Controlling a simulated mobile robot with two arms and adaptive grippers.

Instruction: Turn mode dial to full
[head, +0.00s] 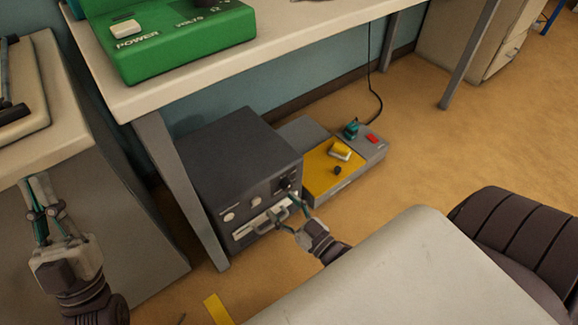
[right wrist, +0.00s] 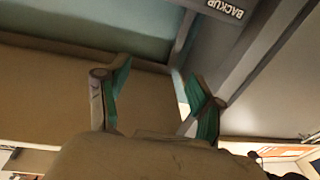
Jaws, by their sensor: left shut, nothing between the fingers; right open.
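A dark grey box (head: 235,160) stands on the floor under the bench, its front panel facing me. A black dial (head: 284,183) is at the upper right of that panel; I take it for the mode dial, but its setting is too small to read. My right gripper (head: 282,204) is open in front of the panel, just below the dial; I cannot tell whether it touches. In the right wrist view the green-padded fingers (right wrist: 158,75) are apart and empty, and no dial is visible. My left gripper (head: 38,183) is shut and empty at the far left.
A bench (head: 280,48) with a green power unit (head: 185,42) overhangs the box. A bench leg (head: 180,190) stands close to its left. A grey and yellow device (head: 325,178) with a cable lies right of it. A "BACKUP" label (right wrist: 226,8) shows in the right wrist view.

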